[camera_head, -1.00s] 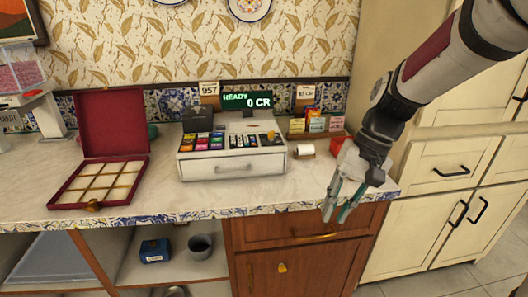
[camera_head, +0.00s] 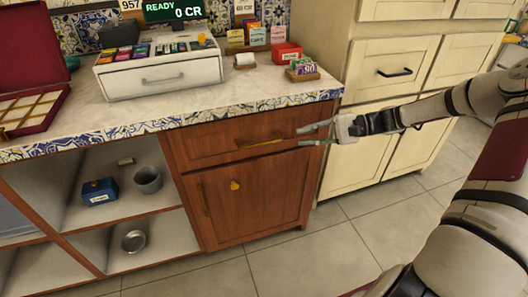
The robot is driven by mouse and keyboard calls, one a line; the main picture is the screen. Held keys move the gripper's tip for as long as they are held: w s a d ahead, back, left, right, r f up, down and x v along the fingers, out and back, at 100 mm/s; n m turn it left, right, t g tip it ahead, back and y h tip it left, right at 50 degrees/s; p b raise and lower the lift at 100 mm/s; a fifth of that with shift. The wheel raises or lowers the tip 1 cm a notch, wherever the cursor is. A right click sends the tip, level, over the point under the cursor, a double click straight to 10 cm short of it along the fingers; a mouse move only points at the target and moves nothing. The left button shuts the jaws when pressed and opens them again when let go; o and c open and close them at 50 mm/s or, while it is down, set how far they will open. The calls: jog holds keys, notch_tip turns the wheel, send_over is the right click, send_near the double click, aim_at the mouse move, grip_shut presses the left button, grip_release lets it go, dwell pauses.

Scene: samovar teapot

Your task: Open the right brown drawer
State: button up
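The brown drawer (camera_head: 221,139) is under the right end of the tiled counter and looks shut. A long brass handle (camera_head: 262,142) runs across its front. My gripper (camera_head: 302,135) is at the right end of the drawer, pointing left, with its two fingers apart and one above the other. The fingertips are close to the right end of the handle; I cannot tell whether they touch the drawer front. Nothing shows between the fingers.
Cream cabinets (camera_head: 396,75) stand to the right, behind my arm. A cash register (camera_head: 160,75) and a small card holder (camera_head: 303,71) stand on the counter (camera_head: 265,88). The tiled floor (camera_head: 320,255) in front is clear.

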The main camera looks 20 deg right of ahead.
aim_at(266, 143)
jog(key=b+x, duration=0.3)
jog(key=x, duration=1)
jog(key=shift+w+a, duration=0.1)
jog(key=shift+a, duration=0.2)
jog(key=shift+c, duration=0.5)
grip_shut()
